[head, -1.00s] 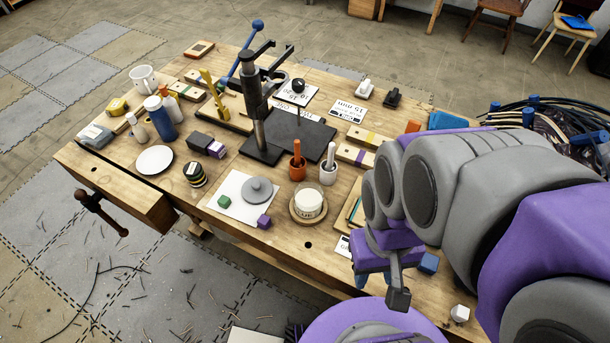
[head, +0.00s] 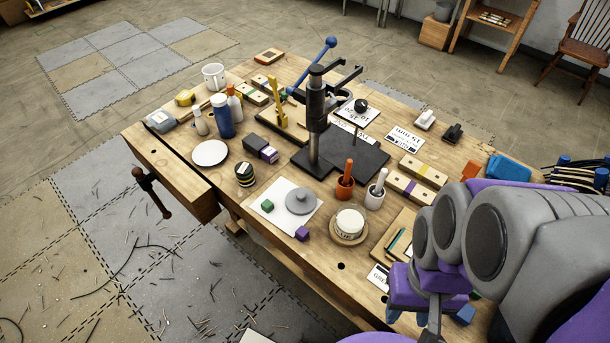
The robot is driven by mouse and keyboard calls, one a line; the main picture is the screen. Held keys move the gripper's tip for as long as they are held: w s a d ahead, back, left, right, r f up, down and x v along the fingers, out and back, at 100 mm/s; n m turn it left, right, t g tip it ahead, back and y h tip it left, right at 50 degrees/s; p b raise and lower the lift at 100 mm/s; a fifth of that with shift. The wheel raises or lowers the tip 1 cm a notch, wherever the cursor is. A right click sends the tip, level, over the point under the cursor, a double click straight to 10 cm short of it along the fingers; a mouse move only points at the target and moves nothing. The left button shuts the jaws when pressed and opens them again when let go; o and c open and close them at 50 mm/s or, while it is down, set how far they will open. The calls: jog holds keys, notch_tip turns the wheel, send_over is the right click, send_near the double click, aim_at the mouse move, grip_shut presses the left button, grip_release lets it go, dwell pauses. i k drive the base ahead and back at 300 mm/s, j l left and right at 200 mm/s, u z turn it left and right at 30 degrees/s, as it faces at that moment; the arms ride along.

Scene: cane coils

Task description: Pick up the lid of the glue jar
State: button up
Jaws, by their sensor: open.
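A round grey lid with a small knob (head: 300,201) lies on a white sheet (head: 276,223) near the front of the workbench. The glue jar (head: 349,222), pale with a printed label, stands to the right of the lid on a round wooden coaster. It has no lid on it. My gripper (head: 433,322) is at the bottom edge of the head view, right of and nearer than the jar, apart from both jar and lid. It is open; its tips are partly cut off by the frame edge.
On the sheet beside the lid are a green cube (head: 267,206) and a purple cube (head: 302,234). Orange (head: 345,187) and white (head: 375,196) pots with handles stand behind the jar. A tall black press (head: 316,115) rises behind the lid.

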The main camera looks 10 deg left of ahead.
aim_at(299, 201)
jog(key=j+z, duration=0.1)
jog(key=z, duration=0.2)
jog(key=j+z, duration=0.45)
jog(key=j, duration=0.5)
jog(key=j+z, duration=0.25)
jog(key=j, duration=0.45)
jog(key=k+j+z, duration=0.2)
jog(key=j, duration=0.9)
jog(key=k+j, duration=0.15)
jog(key=j, duration=0.25)
